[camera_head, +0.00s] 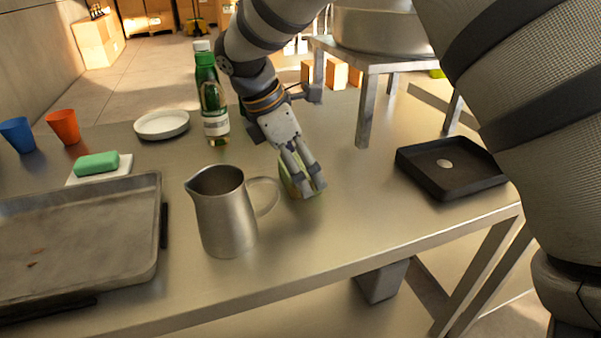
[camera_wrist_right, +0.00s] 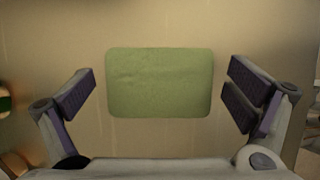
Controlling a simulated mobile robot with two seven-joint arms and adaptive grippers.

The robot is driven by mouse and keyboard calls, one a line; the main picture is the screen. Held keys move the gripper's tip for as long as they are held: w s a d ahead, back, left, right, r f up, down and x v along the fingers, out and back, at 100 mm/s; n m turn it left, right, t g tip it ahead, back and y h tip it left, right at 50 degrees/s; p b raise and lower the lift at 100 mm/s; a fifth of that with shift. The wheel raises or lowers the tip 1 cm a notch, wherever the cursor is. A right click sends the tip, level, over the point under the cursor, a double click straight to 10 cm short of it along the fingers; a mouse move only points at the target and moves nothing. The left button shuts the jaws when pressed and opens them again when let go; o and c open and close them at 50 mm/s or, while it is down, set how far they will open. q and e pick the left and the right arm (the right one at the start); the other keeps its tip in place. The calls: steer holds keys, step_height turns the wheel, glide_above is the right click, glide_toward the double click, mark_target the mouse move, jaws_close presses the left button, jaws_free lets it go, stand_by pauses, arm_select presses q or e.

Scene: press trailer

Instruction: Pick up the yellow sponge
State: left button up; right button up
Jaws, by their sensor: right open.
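The yellow sponge (camera_head: 286,178) looks yellowish green and lies on the metal table just right of the jug's handle, partly hidden by my right gripper. In the right wrist view the sponge (camera_wrist_right: 159,82) is a flat rounded rectangle between the fingers, with a gap on each side. My right gripper (camera_head: 307,188) is open and points down over the sponge. Its fingers show spread apart in the right wrist view. My left gripper is not in view.
A metal jug (camera_head: 226,215) stands close left of the sponge. A green bottle (camera_head: 212,100), white plate (camera_head: 162,125), green block (camera_head: 97,164), orange cup (camera_head: 63,127), blue cup (camera_head: 18,135) and metal tray (camera_head: 80,230) are further left. A black tray (camera_head: 440,185) lies right.

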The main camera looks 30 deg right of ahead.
steer(key=c, duration=0.9)
steer(key=shift+w+r, duration=0.1)
steer(key=shift+r, duration=0.45)
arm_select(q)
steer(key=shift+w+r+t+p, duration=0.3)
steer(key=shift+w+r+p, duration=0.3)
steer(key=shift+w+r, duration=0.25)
arm_select(e)
steer(key=s+a+r, duration=0.2)
steer(key=s+r, duration=0.2)
steer(key=s+a+r, duration=0.2)
steer(key=s+r, duration=0.2)
steer(key=s+a+r, duration=0.2)
steer(key=s+r, duration=0.2)
steer(key=s, duration=0.1)
